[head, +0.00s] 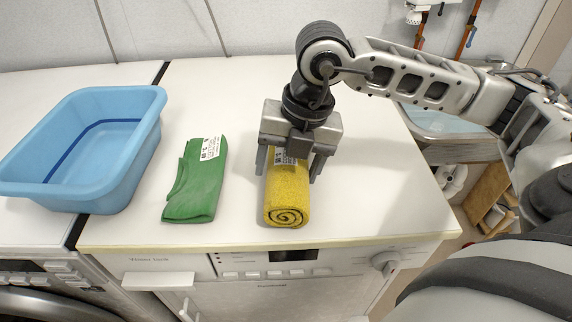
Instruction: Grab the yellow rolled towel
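The yellow rolled towel (286,200) lies on the white top, its spiral end facing the front edge and a printed label near its far part. My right gripper (290,168) is directly over the towel's far part, pointing down. Its fingers are apart, one on each side of the towel. I cannot tell whether they touch it. The far end of the towel is hidden behind the gripper. My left gripper is not in view.
A folded green cloth (195,181) with a label lies left of the towel. A blue basin (131,150) stands further left. The white worktop (385,190) is clear right of the towel. Its front edge is close to the towel. A sink (445,122) is at the right.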

